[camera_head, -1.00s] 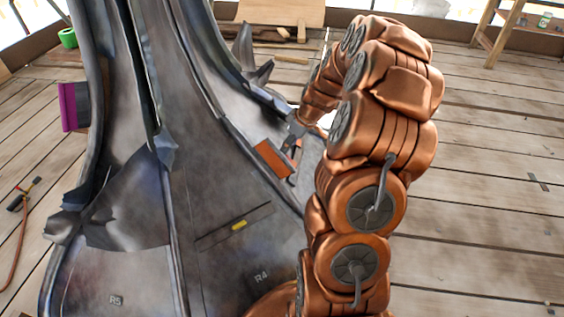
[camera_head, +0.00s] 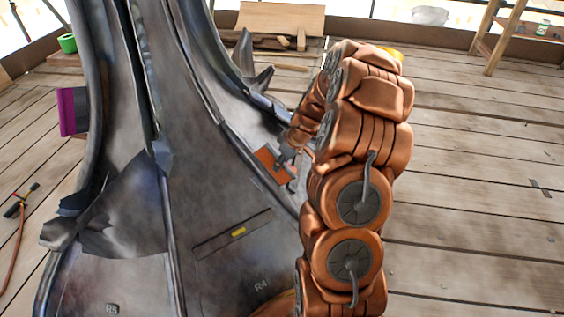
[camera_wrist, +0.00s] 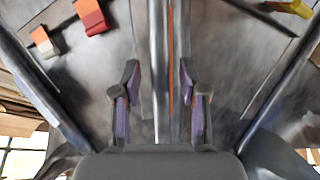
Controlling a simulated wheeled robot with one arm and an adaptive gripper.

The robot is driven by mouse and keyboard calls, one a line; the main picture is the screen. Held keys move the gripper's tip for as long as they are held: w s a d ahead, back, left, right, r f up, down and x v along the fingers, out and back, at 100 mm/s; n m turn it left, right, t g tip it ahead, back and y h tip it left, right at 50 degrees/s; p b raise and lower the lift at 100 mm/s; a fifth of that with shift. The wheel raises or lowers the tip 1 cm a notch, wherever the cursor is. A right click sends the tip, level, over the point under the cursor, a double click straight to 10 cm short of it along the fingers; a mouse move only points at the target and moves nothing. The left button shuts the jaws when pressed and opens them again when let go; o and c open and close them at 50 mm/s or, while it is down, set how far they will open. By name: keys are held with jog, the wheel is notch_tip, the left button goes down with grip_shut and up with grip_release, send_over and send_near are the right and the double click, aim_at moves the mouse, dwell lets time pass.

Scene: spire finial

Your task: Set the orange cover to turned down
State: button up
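The orange cover (camera_head: 264,158) is on the right slope of the dark metal spire base in the head view. My gripper (camera_head: 286,160) is in front of it and hides part of it. In the wrist view, my gripper (camera_wrist: 158,72) has its two purple-padded fingers apart. A thin upright orange strip (camera_wrist: 171,75) shows between them, beside a grey ridge; it may be the cover seen edge-on. I cannot tell whether a finger touches it.
A yellow piece (camera_head: 238,231) sits on a slotted panel lower on the spire. A purple panel (camera_head: 72,110) juts from its left side. A jagged metal spike (camera_head: 246,58) stands behind the cover.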

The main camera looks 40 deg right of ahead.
grip_shut()
jog(key=shift+d+f, duration=0.1)
dwell(0.7)
